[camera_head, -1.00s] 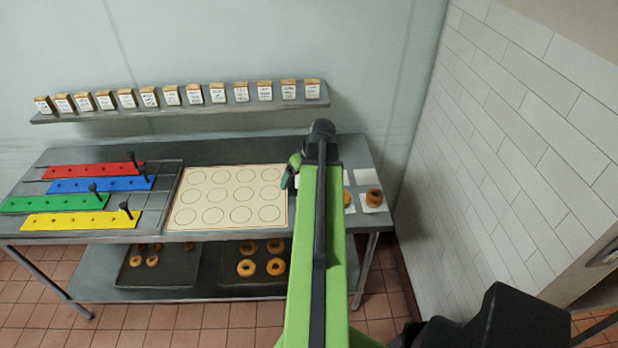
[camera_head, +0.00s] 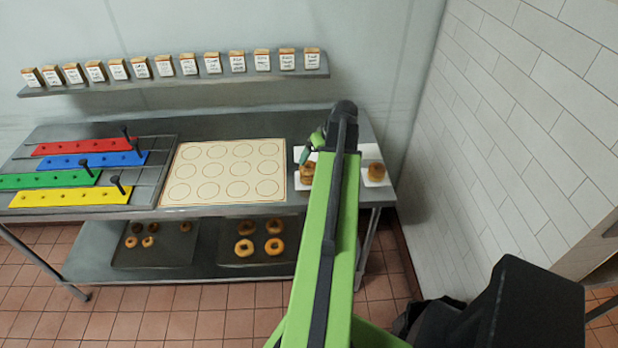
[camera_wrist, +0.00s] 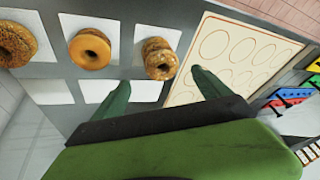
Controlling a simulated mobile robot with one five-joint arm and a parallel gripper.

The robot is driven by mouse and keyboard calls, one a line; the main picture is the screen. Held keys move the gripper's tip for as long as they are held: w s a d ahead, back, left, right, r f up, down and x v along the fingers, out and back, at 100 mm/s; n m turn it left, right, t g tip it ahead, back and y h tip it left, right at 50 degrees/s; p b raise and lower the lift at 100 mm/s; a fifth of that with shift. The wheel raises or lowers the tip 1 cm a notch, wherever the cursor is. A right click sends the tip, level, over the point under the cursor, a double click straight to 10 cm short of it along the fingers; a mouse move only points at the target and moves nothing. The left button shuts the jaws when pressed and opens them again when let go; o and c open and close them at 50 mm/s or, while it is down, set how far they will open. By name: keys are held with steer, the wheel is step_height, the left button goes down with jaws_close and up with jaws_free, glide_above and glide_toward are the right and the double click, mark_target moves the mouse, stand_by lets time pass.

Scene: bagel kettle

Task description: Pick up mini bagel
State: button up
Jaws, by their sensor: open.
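Several small brown bagels lie on the left dark tray (camera_head: 175,250) of the lower shelf, one of them a mini bagel (camera_head: 148,242). On the table, a stack of bagels (camera_head: 306,173) sits on a white square, and it also shows in the wrist view (camera_wrist: 160,58). A plain bagel (camera_wrist: 90,48) and a seeded bagel (camera_wrist: 14,45) sit on other white squares. My gripper (camera_wrist: 158,92) is open and empty, its green fingers spread toward the stack. In the head view my gripper (camera_head: 308,150) is just above the stack; the arm hides part of the table.
A larger-bagel tray (camera_head: 255,262) stands on the lower shelf. A cream mat with circles (camera_head: 225,172) and red, blue, green and yellow strips (camera_head: 85,146) lie on the table. A shelf of boxes (camera_head: 180,82) is above. A tiled wall (camera_head: 530,130) closes the right.

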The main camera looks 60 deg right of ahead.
mark_target(310, 164)
steer(key=shift+x, duration=0.8)
steer(key=shift+r, duration=0.1)
steer(key=b+x, duration=0.5)
steer(key=shift+w+a, duration=0.1)
steer(key=shift+c, duration=0.2)
steer(key=c, duration=1.4)
steer(key=shift+r+p, duration=0.15)
steer(key=shift+p, duration=0.2)
